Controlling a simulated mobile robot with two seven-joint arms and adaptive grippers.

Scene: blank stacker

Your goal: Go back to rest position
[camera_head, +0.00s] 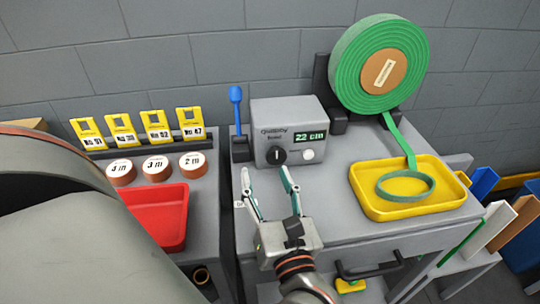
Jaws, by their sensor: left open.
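My left gripper (265,178) is open and empty. It is over the front part of the grey bench (325,205), its fingers pointing away from me toward the grey box (290,132) with the green "22 cm" display. The fingertips appear just short of the box's front; I cannot tell the exact gap. The grey link of my own arm fills the lower left. My right gripper is not in view.
A green roll (345,70) stands at the back, its strip running down to a yellow tray (375,205). A blue-handled tool (236,105) stands left of the box. Numbered yellow tags (155,124), round labelled pieces (156,169) and a red tray (172,238) are at left.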

